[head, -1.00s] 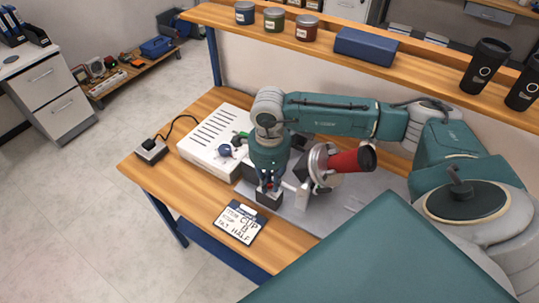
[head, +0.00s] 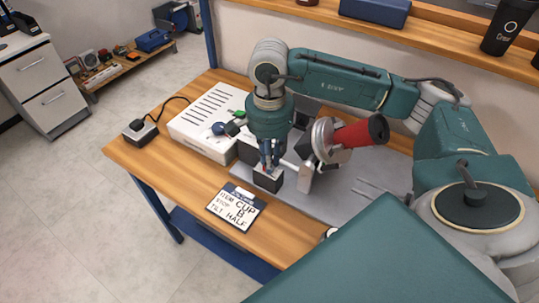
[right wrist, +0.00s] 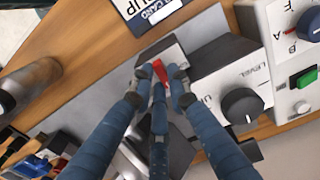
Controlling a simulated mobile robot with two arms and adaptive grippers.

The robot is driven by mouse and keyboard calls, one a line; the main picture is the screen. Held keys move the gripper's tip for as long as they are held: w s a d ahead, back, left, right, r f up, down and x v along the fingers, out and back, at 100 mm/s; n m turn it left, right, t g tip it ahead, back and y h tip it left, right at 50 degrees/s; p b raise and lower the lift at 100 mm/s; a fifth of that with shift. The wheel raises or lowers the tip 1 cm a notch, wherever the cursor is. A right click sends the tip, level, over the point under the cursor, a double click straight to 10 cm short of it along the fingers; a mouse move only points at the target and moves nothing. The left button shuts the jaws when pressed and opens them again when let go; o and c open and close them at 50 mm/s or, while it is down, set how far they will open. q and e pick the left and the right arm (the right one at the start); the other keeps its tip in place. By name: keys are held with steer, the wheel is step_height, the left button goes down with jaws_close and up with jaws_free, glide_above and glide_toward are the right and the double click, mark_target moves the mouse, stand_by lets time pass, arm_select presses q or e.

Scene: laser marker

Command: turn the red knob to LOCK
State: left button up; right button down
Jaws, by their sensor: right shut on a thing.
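The red knob (right wrist: 158,71) sits on a small block with a light top face, which shows as a dark-sided box (head: 268,183) in the head view. My right gripper (head: 268,167) reaches down onto this block from above. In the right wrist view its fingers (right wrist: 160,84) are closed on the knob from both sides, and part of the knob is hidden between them. I cannot read a LOCK mark in either view. My left gripper is not in view.
A red cup (head: 361,133) is held tilted in a round fixture right of my gripper. A white control box (head: 206,120) stands to the left, and a black LEVEL knob (right wrist: 243,106) is close to the fingers. A job card (head: 236,207) lies in front.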

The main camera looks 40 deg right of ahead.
steer(key=shift+w+r+n+b, duration=0.1)
steer(key=shift+n+b, duration=0.2)
steer(key=shift+n, duration=0.1)
steer(key=c, duration=1.9)
jaws_free()
steer(key=shift+c, duration=0.2)
step_height(320, 180, up, 12)
